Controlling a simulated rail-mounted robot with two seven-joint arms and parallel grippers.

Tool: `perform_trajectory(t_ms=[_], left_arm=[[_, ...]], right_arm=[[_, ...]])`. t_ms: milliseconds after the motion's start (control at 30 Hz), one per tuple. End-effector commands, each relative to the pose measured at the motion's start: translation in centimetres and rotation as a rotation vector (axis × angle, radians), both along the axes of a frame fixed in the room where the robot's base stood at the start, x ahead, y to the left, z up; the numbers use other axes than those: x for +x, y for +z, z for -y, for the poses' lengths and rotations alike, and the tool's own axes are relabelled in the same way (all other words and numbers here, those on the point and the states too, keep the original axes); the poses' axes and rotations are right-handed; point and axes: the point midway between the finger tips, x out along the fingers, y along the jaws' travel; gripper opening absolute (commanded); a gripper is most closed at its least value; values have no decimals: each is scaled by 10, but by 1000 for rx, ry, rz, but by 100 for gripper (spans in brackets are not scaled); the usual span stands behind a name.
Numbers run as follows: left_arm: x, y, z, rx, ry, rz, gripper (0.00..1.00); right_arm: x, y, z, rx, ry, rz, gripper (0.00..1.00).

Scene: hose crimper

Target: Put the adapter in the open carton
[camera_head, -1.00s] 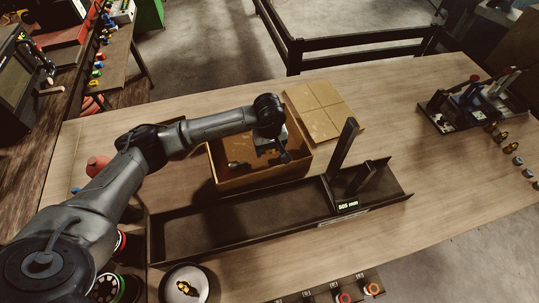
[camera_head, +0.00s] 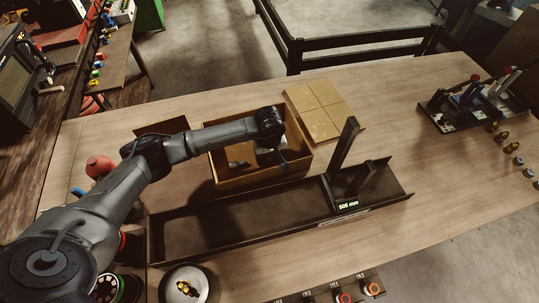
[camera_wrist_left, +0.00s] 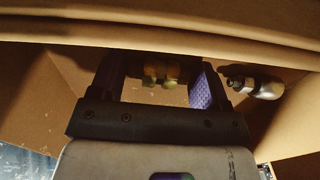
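The open carton (camera_head: 225,182) stands on the table, its walls upright. My left gripper (camera_head: 272,163) points down inside its right half. In the left wrist view, the gripper (camera_wrist_left: 158,82) has its fingers spread wide, and one textured purple pad is exposed. The brass adapter (camera_wrist_left: 163,76) shows between the fingers, with apparent space beside it. Its far side is in shadow; I cannot tell whether it touches the carton floor. The adapter is hidden in the head view. My right gripper is not in view.
A dark and silver fitting (camera_wrist_left: 255,86) lies in the carton beside the gripper. A flat cardboard piece (camera_head: 322,110) lies behind the carton. A long black tray with uprights (camera_head: 240,222) lies in front. A round dish (camera_head: 170,289) holds a brass piece.

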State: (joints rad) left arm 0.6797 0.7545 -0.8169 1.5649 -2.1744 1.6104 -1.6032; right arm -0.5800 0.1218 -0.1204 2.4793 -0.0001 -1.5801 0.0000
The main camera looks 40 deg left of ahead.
Motion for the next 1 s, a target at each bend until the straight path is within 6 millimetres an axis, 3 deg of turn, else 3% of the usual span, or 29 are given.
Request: perform_trajectory(t_ms=[200, 567, 1000], left_arm=[[0, 1, 0, 0, 0, 0, 91], [0, 7, 0, 0, 0, 0, 92], [1, 82, 0, 1, 0, 4, 92]], right_arm=[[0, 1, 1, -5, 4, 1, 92], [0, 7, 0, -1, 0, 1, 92], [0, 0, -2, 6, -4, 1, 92]])
